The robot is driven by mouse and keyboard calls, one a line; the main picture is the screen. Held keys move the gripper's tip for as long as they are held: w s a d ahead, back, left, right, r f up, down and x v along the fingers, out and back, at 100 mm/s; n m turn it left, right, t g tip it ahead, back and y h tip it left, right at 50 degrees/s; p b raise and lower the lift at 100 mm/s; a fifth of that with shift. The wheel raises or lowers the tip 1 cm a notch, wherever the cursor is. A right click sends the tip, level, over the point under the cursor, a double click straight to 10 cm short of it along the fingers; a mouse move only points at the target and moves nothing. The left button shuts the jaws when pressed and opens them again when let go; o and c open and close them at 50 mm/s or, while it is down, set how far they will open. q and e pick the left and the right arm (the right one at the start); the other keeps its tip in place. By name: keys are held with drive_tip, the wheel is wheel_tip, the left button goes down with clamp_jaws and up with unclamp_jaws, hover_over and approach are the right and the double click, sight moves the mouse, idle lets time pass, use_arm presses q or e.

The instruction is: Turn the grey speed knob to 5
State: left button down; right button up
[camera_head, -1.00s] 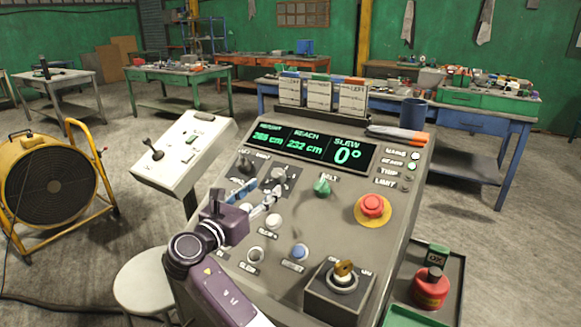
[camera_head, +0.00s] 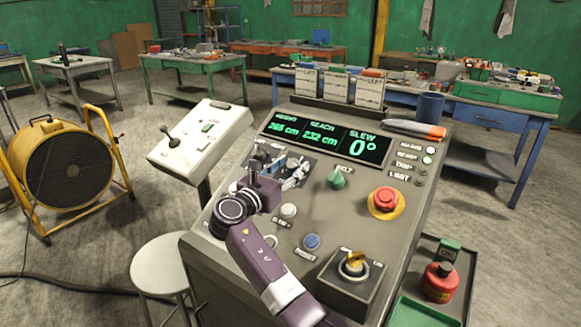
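The grey console (camera_head: 345,215) stands in the middle with its sloped panel facing me. My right gripper (camera_head: 287,170), on a purple arm, is over the panel's upper left, just below the display. Its two fingers are apart, at the place of the grey speed knob. The fingers largely hide the knob, so I cannot read its setting or tell whether they touch it. The display (camera_head: 325,139) reads 232 cm for reach and 0° for slew. My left gripper is not in view.
A white side box with a lever (camera_head: 200,140) stands left. A stool (camera_head: 160,262) is at lower left.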

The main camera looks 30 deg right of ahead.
drive_tip(key=c, duration=1)
drive_tip(key=shift+w+a+m+g+h+b, duration=0.15)
drive_tip(key=shift+m+g+h+b, duration=0.4)
drive_tip(key=shift+m+g, duration=0.65)
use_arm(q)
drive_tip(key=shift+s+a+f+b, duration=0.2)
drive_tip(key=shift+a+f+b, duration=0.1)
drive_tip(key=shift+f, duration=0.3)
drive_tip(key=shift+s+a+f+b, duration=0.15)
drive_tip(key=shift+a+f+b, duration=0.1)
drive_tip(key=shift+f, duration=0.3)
use_arm(e)
drive_tip(key=shift+m+g, duration=0.8)
drive_tip(key=shift+m, duration=0.3)
drive_tip(key=o, duration=1.1)
drive_tip(key=shift+o, duration=0.2)
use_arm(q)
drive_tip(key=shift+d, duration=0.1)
use_arm(e)
drive_tip(key=v, duration=1.2)
